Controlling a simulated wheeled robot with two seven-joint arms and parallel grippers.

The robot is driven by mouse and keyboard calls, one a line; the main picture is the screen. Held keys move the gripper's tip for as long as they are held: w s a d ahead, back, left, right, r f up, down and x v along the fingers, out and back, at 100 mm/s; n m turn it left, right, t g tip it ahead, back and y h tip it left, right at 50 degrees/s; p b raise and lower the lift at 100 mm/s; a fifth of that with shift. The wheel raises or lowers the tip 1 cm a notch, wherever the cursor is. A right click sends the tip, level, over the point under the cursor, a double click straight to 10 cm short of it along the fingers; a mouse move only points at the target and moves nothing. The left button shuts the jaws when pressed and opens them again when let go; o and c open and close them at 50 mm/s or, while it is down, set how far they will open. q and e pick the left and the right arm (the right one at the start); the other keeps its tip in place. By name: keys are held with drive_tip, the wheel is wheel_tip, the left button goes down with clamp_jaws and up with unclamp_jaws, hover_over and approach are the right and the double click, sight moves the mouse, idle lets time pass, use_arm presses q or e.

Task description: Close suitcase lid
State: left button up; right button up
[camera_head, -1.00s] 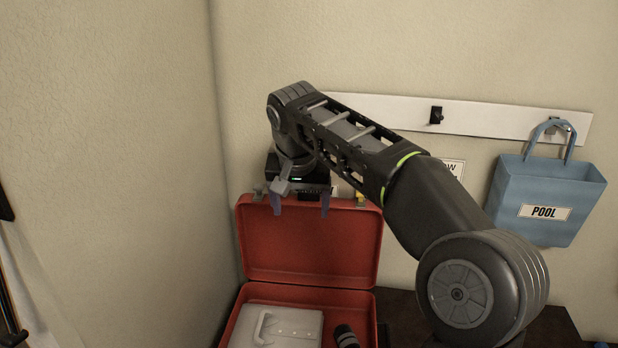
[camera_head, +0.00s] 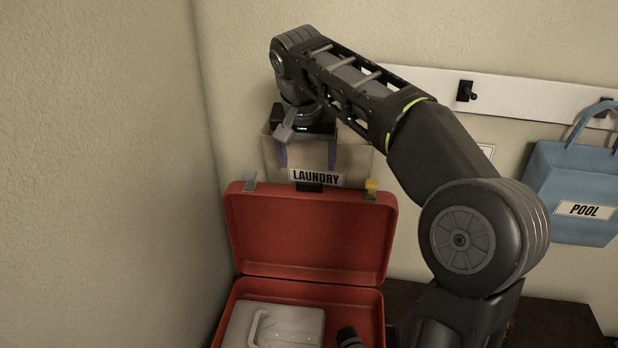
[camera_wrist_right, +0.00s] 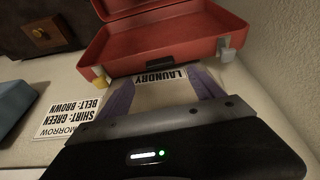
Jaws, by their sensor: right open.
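The red suitcase stands open in the head view, its lid (camera_head: 310,238) raised and leaning back towards the wall. Its base (camera_head: 368,300) holds a light grey case (camera_head: 285,326) and a dark cylinder (camera_head: 350,338). My right gripper (camera_head: 306,157) is open and empty, behind and above the lid's top edge, in front of a tan laundry bag. In the right wrist view the two purple fingers (camera_wrist_right: 163,95) are spread apart, short of the lid edge (camera_wrist_right: 170,66). A grey latch and a yellow latch show on that edge. My left gripper is not in view.
A tan bag labelled LAUNDRY (camera_head: 358,162) hangs behind the lid. A blue POOL bag (camera_head: 570,185) hangs from the white hook rail (camera_head: 535,100) at right. A wall stands close on the suitcase's left. Dark table surface (camera_head: 550,325) shows at right.

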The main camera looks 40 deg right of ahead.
sight(309, 183)
drive_tip(key=x, duration=0.8)
drive_tip(key=shift+b, duration=0.3)
drive_tip(key=shift+r, duration=0.1)
drive_tip(key=shift+c, duration=0.3)
clamp_jaws()
